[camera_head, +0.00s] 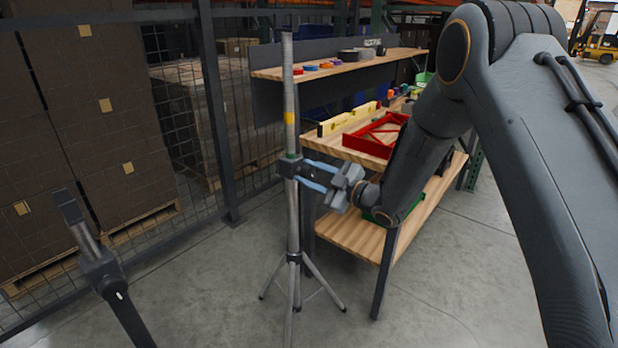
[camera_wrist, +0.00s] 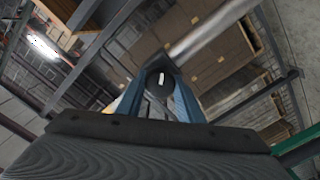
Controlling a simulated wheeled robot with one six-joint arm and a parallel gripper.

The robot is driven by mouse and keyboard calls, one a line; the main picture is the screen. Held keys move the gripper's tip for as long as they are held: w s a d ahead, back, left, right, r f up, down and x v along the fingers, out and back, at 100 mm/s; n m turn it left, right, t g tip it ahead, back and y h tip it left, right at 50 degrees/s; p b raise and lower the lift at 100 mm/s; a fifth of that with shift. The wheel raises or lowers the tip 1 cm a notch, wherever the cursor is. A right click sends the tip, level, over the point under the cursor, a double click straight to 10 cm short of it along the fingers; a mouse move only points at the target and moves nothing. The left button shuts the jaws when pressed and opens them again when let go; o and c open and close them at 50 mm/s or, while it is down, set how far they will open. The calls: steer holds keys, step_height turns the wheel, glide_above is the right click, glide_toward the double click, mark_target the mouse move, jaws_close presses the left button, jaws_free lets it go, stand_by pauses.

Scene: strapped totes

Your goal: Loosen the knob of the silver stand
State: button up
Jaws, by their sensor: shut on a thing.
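The silver stand (camera_head: 292,215) is an upright metal pole on splayed tripod legs, with a yellow band near its upper part. A dark collar (camera_head: 289,168) sits around the pole at mid height. My gripper (camera_head: 312,176) reaches the collar from the right, its blue fingers closed about the knob on the collar's side. In the wrist view the blue fingers (camera_wrist: 160,85) flank the dark round knob (camera_wrist: 160,77), and the silver pole (camera_wrist: 212,28) runs slantwise behind it. The knob is mostly hidden by the fingers in the head view.
A wooden workbench (camera_head: 345,238) with a red frame (camera_head: 378,136) and a yellow level (camera_head: 347,119) stands close behind my gripper. A mesh fence (camera_head: 213,110) and stacked boxes (camera_head: 70,120) are behind. Floor in front is clear.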

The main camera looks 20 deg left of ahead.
steer(key=n+b, duration=0.3)
steer(key=n, duration=0.3)
steer(key=shift+f+b, duration=0.2)
steer(key=shift+b, duration=0.2)
steer(key=n+b, duration=0.5)
steer(key=n, duration=0.1)
steer(key=shift+f+n, duration=0.1)
steer(key=shift+n, duration=0.3)
steer(key=n+b, duration=0.6)
steer(key=b, duration=0.1)
steer(key=shift+f+b, duration=0.15)
steer(key=shift+b, duration=0.2)
steer(key=n+b, duration=0.5)
steer(key=b, duration=0.1)
steer(key=shift+b, duration=0.3)
steer(key=o, duration=1.1)
steer(key=shift+r, duration=0.2)
steer(key=shift+c, duration=0.2)
steer(key=shift+n, duration=0.3)
steer(key=v, duration=0.8)
steer(key=shift+p, duration=0.4)
